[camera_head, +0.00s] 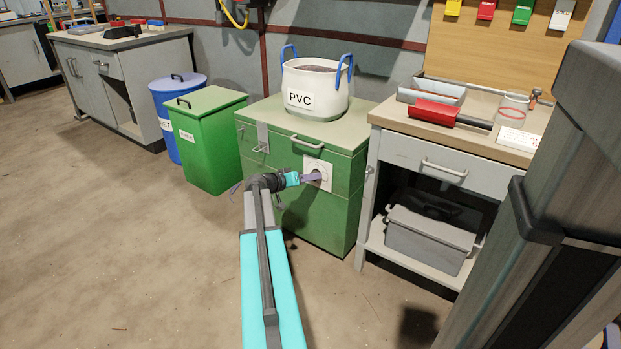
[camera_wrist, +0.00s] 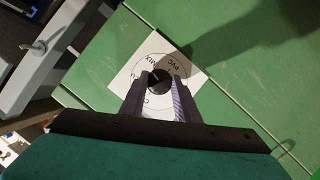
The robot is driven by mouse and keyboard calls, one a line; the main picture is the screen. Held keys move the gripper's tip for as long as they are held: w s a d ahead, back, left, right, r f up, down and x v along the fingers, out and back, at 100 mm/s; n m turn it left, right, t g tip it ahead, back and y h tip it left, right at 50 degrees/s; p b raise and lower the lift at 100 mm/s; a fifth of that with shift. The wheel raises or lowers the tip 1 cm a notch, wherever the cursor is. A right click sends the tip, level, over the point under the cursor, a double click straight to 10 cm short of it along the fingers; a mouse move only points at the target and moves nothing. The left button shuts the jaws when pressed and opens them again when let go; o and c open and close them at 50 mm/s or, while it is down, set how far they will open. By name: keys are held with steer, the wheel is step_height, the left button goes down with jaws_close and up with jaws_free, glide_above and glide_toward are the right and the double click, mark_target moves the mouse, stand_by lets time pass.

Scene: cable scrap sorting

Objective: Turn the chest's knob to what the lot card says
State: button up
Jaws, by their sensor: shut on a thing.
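The green chest (camera_head: 290,150) has a white dial plate (camera_head: 318,168) on its front. In the wrist view, the plate (camera_wrist: 150,47) carries a ring of labels; PVC and MIX can be read, and another is partly covered by a finger. The black knob (camera_wrist: 158,82) sits at the middle of the dial. My gripper (camera_wrist: 160,92) is shut on the knob, one finger on each side. In the head view my gripper (camera_head: 312,177) reaches the plate and mostly hides the knob. Where the knob's mark points is not clear.
A white pot (camera_head: 314,88) labelled PVC stands on the chest lid. A green bin (camera_head: 208,140) and a blue drum (camera_head: 172,95) stand left. A bench (camera_head: 455,160) is close on the right, with a small white card (camera_head: 519,138) too small to read. Open floor lies in front.

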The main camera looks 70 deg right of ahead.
steer(key=n+g+p, duration=0.1)
steer(key=n+g, duration=0.1)
steer(key=n, duration=0.1)
steer(key=n+g+p, duration=0.1)
steer(key=n, duration=0.2)
steer(key=shift+w+f+g+h+p, duration=0.15)
steer(key=shift+f+g+h+p, duration=0.05)
steer(key=shift+g+h+p, duration=0.2)
steer(key=shift+n, duration=0.3)
steer(key=o, duration=1)
steer(key=shift+o, duration=0.2)
steer(key=p+v, duration=0.3)
steer(key=v, duration=1)
steer(key=shift+a, duration=0.35)
steer(key=shift+w, duration=0.15)
